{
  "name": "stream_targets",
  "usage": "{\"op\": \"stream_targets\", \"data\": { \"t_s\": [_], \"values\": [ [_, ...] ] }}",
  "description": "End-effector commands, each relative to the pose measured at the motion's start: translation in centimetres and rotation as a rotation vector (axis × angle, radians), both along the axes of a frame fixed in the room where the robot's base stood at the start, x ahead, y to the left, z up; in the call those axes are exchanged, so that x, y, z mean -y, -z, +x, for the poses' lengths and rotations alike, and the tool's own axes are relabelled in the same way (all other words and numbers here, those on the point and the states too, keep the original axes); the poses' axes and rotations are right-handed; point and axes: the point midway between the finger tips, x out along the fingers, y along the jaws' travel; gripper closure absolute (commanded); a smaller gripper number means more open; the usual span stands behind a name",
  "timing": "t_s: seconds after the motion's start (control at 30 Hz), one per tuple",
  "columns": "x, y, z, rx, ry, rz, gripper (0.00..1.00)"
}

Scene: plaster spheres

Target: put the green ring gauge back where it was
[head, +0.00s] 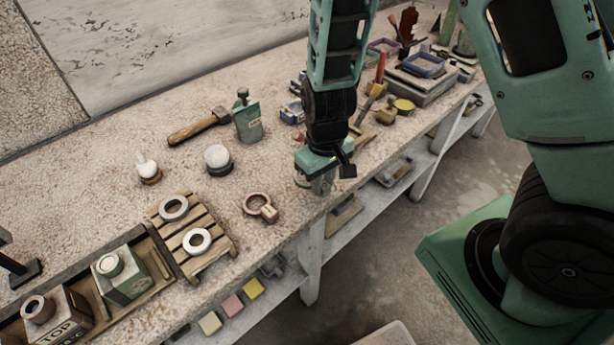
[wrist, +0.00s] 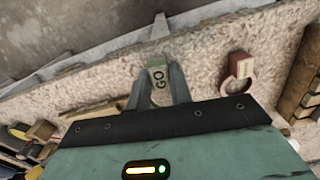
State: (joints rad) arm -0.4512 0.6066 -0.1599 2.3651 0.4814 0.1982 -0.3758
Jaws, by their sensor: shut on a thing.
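My gripper (head: 322,184) is low over the front part of the bench, shut on the green ring gauge. In the wrist view the gauge's green block (wrist: 158,75), marked GO, sits between the two fingers. In the head view the gripper mostly hides the gauge, and I cannot tell whether it touches the bench. A red ring gauge (head: 260,206) lies on the bench left of the gripper; it also shows in the wrist view (wrist: 238,78).
A wooden slatted rack (head: 212,250) with two pale rings stands left, near boxes (head: 122,276) in a tray. Tools crowd the right. Bare bench lies between the larger sphere and red gauge.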

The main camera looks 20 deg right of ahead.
Motion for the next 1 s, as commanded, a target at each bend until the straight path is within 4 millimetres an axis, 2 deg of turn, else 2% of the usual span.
{"op": "stream_targets", "data": {
  "t_s": [0.1, 0.3, 0.43, 0.5, 0.63, 1.0],
  "values": [
    [-0.6, -0.2, 1.8, 0.0, 0.0, -0.001, 1.0],
    [-1.1, -0.1, 3.2, 0.001, -0.001, -0.001, 1.0],
    [-1.6, 0.1, 5.0, -0.001, -0.001, -0.002, 1.0],
    [-1.4, 1.7, 4.6, -0.006, 0.002, -0.002, 1.0],
    [-1.4, 2.7, 4.7, -0.003, 0.002, -0.001, 1.0],
    [-1.5, 3.3, 4.7, 0.001, 0.0, 0.0, 1.0]
  ]
}}
